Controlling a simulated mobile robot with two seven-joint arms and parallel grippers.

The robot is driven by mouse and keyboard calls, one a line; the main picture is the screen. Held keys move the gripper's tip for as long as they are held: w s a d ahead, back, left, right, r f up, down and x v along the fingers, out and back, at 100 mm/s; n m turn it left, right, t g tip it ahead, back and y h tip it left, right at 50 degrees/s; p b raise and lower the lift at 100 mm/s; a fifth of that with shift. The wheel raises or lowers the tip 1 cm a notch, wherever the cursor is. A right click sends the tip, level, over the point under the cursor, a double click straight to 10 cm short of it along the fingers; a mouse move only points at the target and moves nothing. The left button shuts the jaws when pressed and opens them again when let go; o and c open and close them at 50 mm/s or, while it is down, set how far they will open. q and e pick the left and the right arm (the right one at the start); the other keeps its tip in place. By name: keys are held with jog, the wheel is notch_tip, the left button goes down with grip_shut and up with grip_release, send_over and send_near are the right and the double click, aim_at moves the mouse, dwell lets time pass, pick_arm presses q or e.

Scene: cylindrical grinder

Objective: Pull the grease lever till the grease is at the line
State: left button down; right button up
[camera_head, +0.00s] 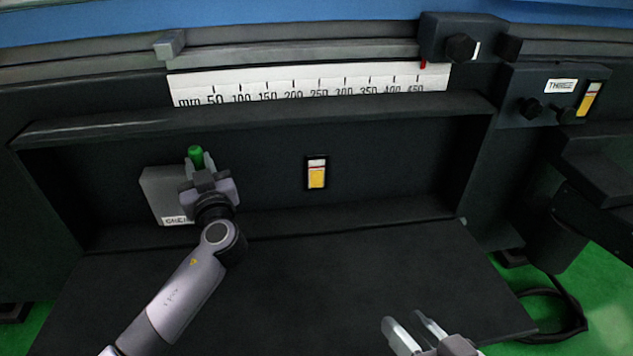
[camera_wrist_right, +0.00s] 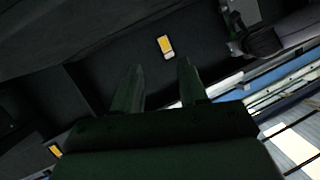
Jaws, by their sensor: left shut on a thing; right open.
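A grey grease box (camera_head: 160,192) with a partly covered white label sits at the left of the dark recess. Its lever has a green knob (camera_head: 195,155). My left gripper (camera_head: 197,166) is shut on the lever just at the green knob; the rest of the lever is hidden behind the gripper. A grease gauge (camera_head: 316,173) with a yellow fill and a white upper part is on the recess's back wall; a fine line on it is too small to make out. It also shows in the right wrist view (camera_wrist_right: 165,47). My right gripper (camera_head: 414,328) is open and empty above the dark surface, low in the head view.
A white millimetre scale (camera_head: 310,84) runs above the recess ledge. A second yellow gauge (camera_head: 589,98) and dark knobs (camera_head: 530,108) are on the panel at right. A black cable (camera_head: 572,320) lies on the green floor. The dark surface (camera_head: 350,280) is clear.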

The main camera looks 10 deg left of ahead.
pick_arm(q)
jog(key=shift+s+d+f+b, duration=0.1)
jog(key=shift+s+f+b, duration=0.05)
jog(key=shift+f+b, duration=0.2)
pick_arm(e)
jog(key=shift+d+f, duration=0.15)
jog(key=shift+f, duration=0.15)
pick_arm(q)
jog(key=shift+r, duration=0.2)
pick_arm(e)
jog(key=shift+d+r+t, duration=0.1)
jog(key=shift+r+t, duration=0.1)
jog(key=shift+t, duration=0.1)
pick_arm(q)
jog(key=shift+s, duration=0.1)
